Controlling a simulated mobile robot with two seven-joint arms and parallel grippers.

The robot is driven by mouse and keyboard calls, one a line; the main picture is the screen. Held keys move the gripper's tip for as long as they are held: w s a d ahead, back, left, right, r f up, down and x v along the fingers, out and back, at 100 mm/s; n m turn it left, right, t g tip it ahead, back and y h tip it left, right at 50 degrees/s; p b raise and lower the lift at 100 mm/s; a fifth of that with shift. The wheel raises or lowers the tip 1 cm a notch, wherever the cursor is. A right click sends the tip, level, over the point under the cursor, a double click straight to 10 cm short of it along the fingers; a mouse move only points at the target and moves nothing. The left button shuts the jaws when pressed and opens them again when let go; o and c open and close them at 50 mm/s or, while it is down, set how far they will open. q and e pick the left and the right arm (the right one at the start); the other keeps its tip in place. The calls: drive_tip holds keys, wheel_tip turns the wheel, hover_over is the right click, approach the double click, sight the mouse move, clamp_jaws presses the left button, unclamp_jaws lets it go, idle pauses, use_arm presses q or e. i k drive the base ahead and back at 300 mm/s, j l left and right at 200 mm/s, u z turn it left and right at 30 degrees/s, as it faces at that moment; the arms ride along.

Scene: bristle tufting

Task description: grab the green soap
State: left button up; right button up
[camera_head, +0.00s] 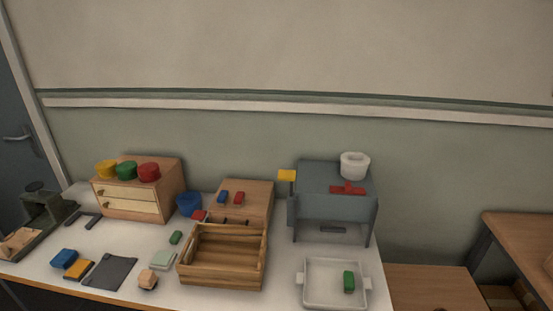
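Two small green blocks are in the head view, and I cannot tell for sure which is the soap. One green block (349,282) stands inside the white tray (311,293) at the front right of the table. The other green block (176,237) lies on the white tabletop, left of the wooden crate (221,274). Neither of my grippers is in view.
A pale green block (163,260) lies near the crate. Blue (64,258) and yellow (77,269) blocks lie beside a dark grey mat (110,272). A grey machine (333,205) stands behind the tray, and a drawer box (138,188) at the back left.

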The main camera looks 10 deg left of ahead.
sight(175, 237)
drive_tip(key=u, duration=0.55)
drive_tip(key=j+u, duration=0.3)
drive_tip(key=i+j+u, duration=0.2)
drive_tip(key=u, duration=0.15)
drive_tip(key=j, duration=0.1)
